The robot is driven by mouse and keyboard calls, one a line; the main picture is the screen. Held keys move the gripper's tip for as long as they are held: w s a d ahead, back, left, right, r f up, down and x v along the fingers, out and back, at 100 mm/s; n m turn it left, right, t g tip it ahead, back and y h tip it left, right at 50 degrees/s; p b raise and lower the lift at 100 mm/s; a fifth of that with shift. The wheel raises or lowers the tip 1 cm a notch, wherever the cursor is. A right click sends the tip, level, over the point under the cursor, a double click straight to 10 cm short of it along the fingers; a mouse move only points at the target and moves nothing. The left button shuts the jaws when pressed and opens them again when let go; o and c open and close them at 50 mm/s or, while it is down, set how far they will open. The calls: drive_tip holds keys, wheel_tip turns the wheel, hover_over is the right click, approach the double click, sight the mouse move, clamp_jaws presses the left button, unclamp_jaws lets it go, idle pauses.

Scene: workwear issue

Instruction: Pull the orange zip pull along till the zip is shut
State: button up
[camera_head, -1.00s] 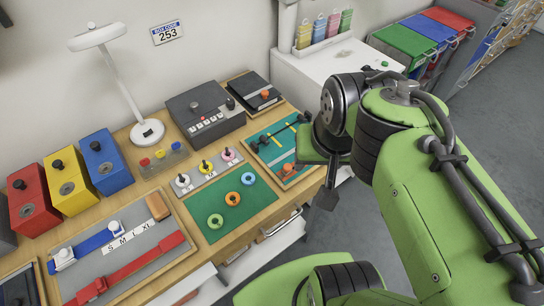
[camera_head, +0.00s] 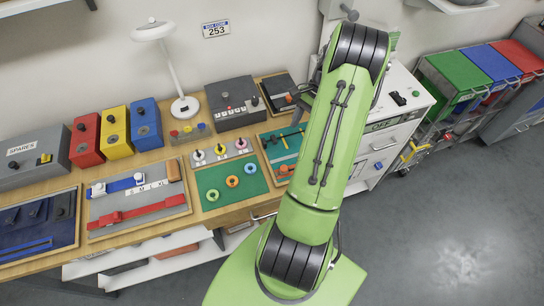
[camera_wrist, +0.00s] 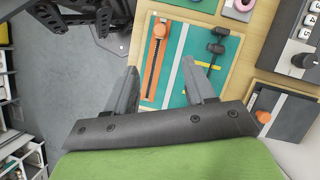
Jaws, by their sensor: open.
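The orange zip pull (camera_wrist: 159,29) sits near the top end of a dark zip track with orange edges (camera_wrist: 152,67) on a teal board (camera_wrist: 171,80) in the wrist view. My gripper (camera_wrist: 159,68) is open and empty, its two grey fingers spread over the board with the zip track between them and the pull beyond the tips. I cannot tell the height above the board.
Black hammer-shaped pieces (camera_wrist: 217,44) lie on the same board, right of a grey strip. A dark case with an orange knob (camera_wrist: 263,117) is to the right. A green board with rings (camera_head: 211,190) stands beside it. Grey floor (camera_head: 440,220) is clear at right.

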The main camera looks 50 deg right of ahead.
sight(284, 167)
drive_tip(key=x, duration=1.6)
drive_tip(key=shift+a, duration=0.1)
clamp_jaws()
